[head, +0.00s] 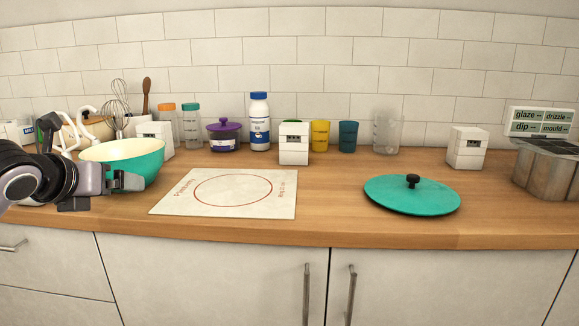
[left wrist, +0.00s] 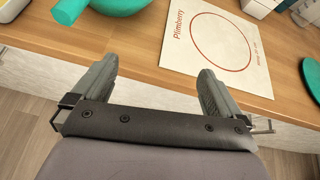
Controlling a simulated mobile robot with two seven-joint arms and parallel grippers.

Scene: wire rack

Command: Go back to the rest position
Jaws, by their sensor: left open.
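My left gripper (head: 126,181) is at the left of the head view, in front of a teal bowl with a cream inside (head: 140,160). In the left wrist view the gripper (left wrist: 155,76) has its two fingers spread wide with nothing between them. The fingers are over the counter's front edge, with the cabinet front and floor below. Part of the teal bowl (left wrist: 118,5) shows at the top of that view. My right gripper is in neither view.
A white mat with a red circle (head: 260,207) lies mid-counter. A teal lid with a black knob (head: 400,199) lies to its right. Jars, cups and white boxes line the tiled wall. Bare wood (head: 335,205) separates mat and lid.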

